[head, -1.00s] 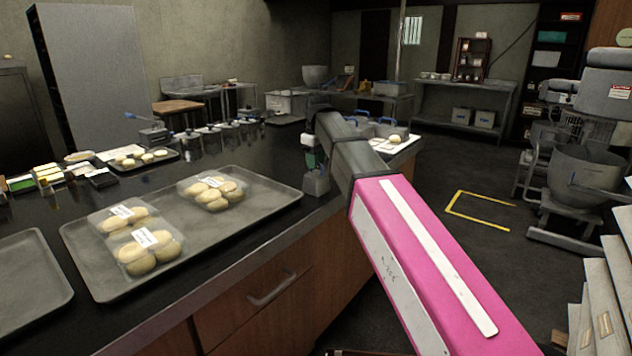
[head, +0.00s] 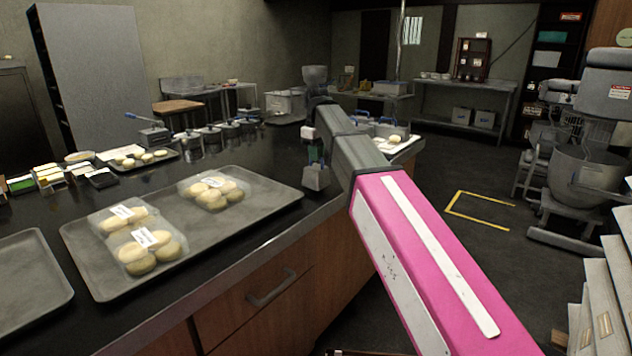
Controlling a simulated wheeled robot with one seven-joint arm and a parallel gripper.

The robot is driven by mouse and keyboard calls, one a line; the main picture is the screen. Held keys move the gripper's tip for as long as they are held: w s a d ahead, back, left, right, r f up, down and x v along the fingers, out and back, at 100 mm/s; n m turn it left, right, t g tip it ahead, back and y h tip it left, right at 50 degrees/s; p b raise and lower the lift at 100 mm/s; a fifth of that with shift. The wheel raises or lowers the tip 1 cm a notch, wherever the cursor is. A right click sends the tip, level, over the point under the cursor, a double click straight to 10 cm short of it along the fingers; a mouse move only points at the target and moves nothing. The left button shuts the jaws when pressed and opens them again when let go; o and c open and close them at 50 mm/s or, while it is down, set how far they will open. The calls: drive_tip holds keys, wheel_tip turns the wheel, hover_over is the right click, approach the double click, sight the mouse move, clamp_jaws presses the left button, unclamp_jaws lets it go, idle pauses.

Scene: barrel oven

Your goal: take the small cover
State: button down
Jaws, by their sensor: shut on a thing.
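My arm reaches from the lower right toward the far end of the dark counter. My gripper (head: 316,178) hangs down from the arm's far end, over the counter's right edge. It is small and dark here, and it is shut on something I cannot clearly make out. I cannot pick out the small cover with certainty. Several metal pots with lids (head: 211,139) stand in a row on the counter to the left of my gripper. Things with blue handles (head: 384,127) show behind and to the right of my arm, partly hidden by it.
A grey tray (head: 235,220) with packed buns lies on the near counter; another tray (head: 30,272) is at the left edge. Small boxes (head: 50,175) and a bun tray (head: 140,160) lie farther back. A mixer (head: 585,175) stands at the right.

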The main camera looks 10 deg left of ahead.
wheel_tip(320, 180, up, 10)
idle(0.9)
drive_tip(key=shift+f, duration=0.1)
